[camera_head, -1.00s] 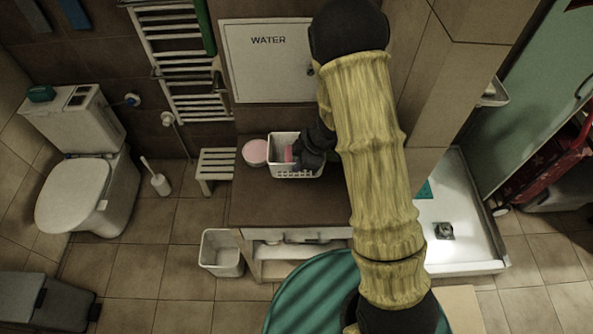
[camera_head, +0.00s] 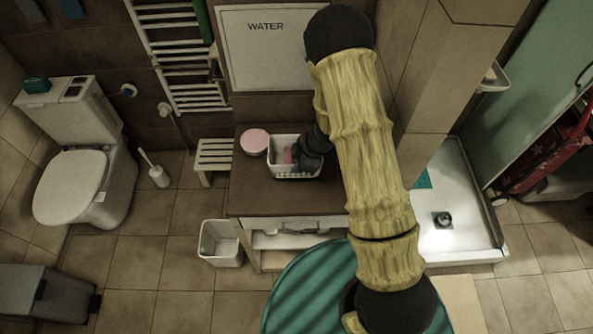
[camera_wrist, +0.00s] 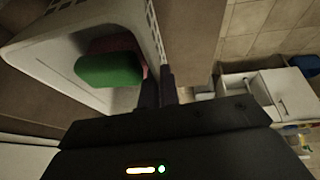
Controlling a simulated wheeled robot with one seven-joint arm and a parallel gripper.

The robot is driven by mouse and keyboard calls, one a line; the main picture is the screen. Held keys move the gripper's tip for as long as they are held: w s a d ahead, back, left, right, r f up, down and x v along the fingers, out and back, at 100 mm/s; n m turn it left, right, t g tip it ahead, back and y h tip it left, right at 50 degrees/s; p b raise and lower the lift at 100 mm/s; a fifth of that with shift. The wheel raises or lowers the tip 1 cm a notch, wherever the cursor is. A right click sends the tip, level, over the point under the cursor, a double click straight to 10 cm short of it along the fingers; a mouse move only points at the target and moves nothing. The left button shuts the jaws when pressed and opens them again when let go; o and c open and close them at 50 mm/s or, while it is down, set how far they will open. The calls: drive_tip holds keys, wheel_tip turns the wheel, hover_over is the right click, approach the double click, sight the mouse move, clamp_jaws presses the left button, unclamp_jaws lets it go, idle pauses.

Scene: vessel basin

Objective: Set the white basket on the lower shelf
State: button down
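The white basket (camera_head: 296,172) is at the brown cabinet top (camera_head: 285,198), with a pinkish-red item and other small contents inside. I cannot tell whether it touches the top or is slightly raised. My gripper (camera_head: 309,150) is at its right side. In the wrist view, the fingers (camera_wrist: 160,90) are close together on either side of the perforated basket wall (camera_wrist: 151,30), shut on it. A green item (camera_wrist: 110,70) and a red one lie inside. Below the cabinet top, an open shelf space (camera_head: 285,241) shows pale things; its inside is mostly hidden.
A round pink-lidded container (camera_head: 254,142) stands left of the basket. A white bin (camera_head: 220,243) is on the floor by the cabinet's left front. A small white stool (camera_head: 214,156) stands left of the cabinet. A shower tray (camera_head: 455,215) lies right.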

sight(291, 177)
drive_tip(key=shift+a+f, duration=0.1)
drive_tip(key=shift+f, duration=1.55)
drive_tip(key=shift+w+f, duration=0.1)
drive_tip(key=c, duration=1.6)
unclamp_jaws()
drive_tip(key=shift+c, duration=0.2)
drive_tip(key=p+v, duration=0.1)
drive_tip(key=v, duration=1.1)
